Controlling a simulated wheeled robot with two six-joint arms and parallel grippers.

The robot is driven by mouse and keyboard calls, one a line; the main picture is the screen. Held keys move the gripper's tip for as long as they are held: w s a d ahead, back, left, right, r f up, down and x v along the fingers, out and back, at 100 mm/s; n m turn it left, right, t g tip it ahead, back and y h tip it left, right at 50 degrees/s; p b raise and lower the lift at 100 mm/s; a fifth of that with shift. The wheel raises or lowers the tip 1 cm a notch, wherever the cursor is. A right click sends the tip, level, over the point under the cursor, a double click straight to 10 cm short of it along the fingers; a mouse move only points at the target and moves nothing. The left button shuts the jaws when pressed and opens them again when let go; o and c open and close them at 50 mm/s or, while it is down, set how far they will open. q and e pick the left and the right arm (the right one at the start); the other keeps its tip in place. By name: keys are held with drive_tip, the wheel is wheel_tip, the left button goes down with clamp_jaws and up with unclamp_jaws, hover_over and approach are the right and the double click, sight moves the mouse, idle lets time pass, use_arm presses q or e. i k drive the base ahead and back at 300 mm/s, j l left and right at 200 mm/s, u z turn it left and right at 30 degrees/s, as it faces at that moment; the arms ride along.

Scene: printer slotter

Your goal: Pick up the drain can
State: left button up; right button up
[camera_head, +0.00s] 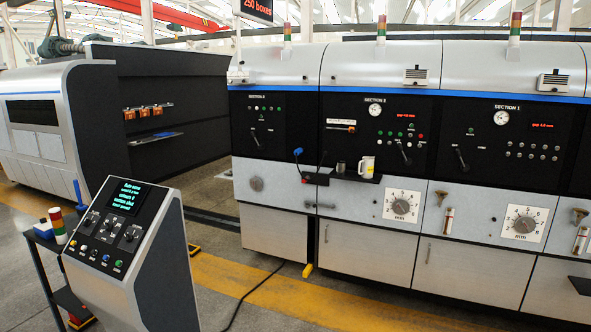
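A small black shelf (350,175) juts from the front of the middle machine section. A white can-like vessel with a handle (367,167) stands upright on it. A small dark grey cup-like container (340,168) stands just left of the white vessel. No label shows on either, so I cannot tell for certain which is the drain can; the white one looks most like a can. Neither of my grippers is in view.
A control console (130,245) with a lit screen stands at the front left, beside a low dark cart (45,240). A blue-topped device (312,172) sits left of the shelf. A black cable (245,300) crosses the floor. Yellow-marked floor (345,309) before the machine is mostly clear.

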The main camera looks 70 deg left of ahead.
sight(341, 166)
drive_tip(key=u, duration=2.05)
drive_tip(key=i, duration=0.5)
drive_tip(key=i+z, duration=0.15)
drive_tip(key=i, duration=0.4)
drive_tip(key=i+j, duration=0.1)
drive_tip(key=i, duration=0.4)
drive_tip(key=i+j+z, duration=0.1)
drive_tip(key=i, duration=0.45)
drive_tip(key=i+j, duration=0.1)
drive_tip(key=i, duration=0.4)
drive_tip(key=i+j+z, duration=0.15)
drive_tip(key=i, duration=0.35)
drive_tip(key=i+j, duration=0.15)
drive_tip(key=i, duration=0.4)
